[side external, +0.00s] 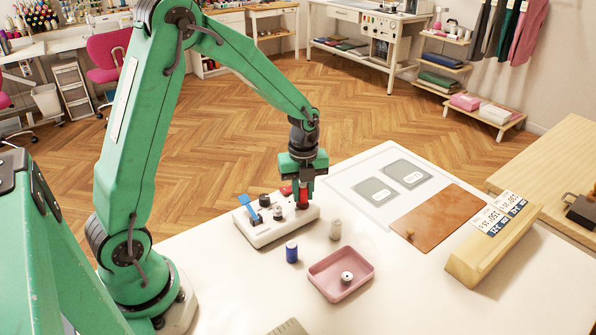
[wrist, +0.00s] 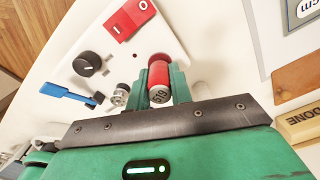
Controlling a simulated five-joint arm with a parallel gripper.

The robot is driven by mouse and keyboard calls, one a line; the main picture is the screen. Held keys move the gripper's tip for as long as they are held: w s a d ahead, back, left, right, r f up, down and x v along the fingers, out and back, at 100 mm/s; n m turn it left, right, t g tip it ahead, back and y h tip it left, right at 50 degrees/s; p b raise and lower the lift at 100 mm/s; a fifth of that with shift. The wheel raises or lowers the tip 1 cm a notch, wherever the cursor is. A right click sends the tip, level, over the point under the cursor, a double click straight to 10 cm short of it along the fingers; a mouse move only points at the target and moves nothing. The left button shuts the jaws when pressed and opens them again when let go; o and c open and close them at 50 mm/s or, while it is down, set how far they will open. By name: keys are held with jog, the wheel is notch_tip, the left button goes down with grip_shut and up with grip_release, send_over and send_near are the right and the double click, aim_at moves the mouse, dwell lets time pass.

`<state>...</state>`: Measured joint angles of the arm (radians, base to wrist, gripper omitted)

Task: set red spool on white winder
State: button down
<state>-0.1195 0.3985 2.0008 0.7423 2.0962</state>
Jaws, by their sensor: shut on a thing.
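The red spool (side external: 303,200) is between the fingers of my gripper (side external: 303,190), which is shut on it. In the wrist view the spool (wrist: 158,77) is upright between the green fingers (wrist: 161,88), its pale labelled end towards the camera. The white winder (side external: 270,235) lies below, with a blue lever (side external: 254,203), a black knob (wrist: 87,64) and a red part (wrist: 131,17). The spool is over the winder's right end. I cannot tell whether its lower end touches the winder, as that end is hidden.
A blue spool (side external: 292,251) and a whitish spool (side external: 336,230) stand in front of the winder. A pink tray (side external: 319,282) holds a small bobbin (side external: 347,278). A brown board (side external: 437,216) and a wooden block with cards (side external: 480,258) lie to the right.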

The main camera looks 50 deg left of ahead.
aim_at(301, 186)
jog(key=shift+f, duration=0.4)
jog(key=c, duration=1.5)
grip_release()
jog(key=shift+c, duration=0.2)
jog(key=shift+r, duration=0.1)
notch_tip(301, 186, up, 11)
dwell(0.6)
jog(key=shift+s+d+r+n, duration=0.15)
jog(key=shift+s+r+n, duration=0.2)
jog(key=shift+n, duration=0.05)
jog(key=s+d+r+n+t, duration=0.2)
jog(key=s+r+n, duration=0.2)
jog(key=s+n, duration=0.4)
jog(key=s+d+r+n+t, duration=0.2)
jog(key=s+r+n+t, duration=0.1)
jog(key=s+n, duration=0.6)
jog(key=n, duration=0.4)
jog(key=shift+s+d+r+n+t, duration=0.3)
jog(key=shift+r+n, duration=0.1)
